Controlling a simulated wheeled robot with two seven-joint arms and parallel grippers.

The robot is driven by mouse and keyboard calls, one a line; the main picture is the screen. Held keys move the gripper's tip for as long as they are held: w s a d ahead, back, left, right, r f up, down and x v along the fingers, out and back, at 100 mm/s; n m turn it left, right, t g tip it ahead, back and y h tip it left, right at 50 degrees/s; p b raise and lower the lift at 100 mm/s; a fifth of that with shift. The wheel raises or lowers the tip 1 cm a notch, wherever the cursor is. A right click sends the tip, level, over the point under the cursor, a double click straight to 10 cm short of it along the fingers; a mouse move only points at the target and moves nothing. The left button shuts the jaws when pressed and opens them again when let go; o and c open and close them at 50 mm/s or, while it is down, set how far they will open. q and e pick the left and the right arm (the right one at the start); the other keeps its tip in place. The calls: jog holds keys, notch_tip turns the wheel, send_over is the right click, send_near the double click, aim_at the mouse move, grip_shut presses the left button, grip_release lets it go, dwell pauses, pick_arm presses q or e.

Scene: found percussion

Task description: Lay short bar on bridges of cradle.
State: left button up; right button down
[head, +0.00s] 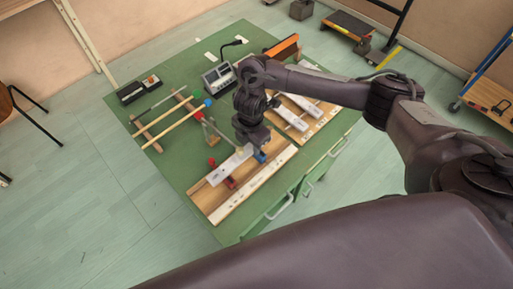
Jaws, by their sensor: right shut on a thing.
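My right gripper (246,146) is above the far end of a pale metal bar (230,165) and is shut on it. The bar slants over the wooden cradle (251,186), above or on its red bridge (224,179) and blue bridge (260,157). I cannot tell whether the bar touches the bridges. The gripper hides the bar's far end and its own fingertips. My left gripper is not in view.
The green table (182,171) also holds two mallets (178,127) on a wooden rack (147,134), a black box (139,89), a grey device with a microphone (219,78), and more pale bars (290,118) on a second board at right. The front left is clear.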

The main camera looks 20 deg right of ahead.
jog(key=shift+s+f, duration=0.1)
jog(key=shift+f, duration=0.2)
jog(key=shift+f, duration=0.3)
jog(key=c, duration=0.9)
grip_release()
jog(key=shift+r, duration=0.1)
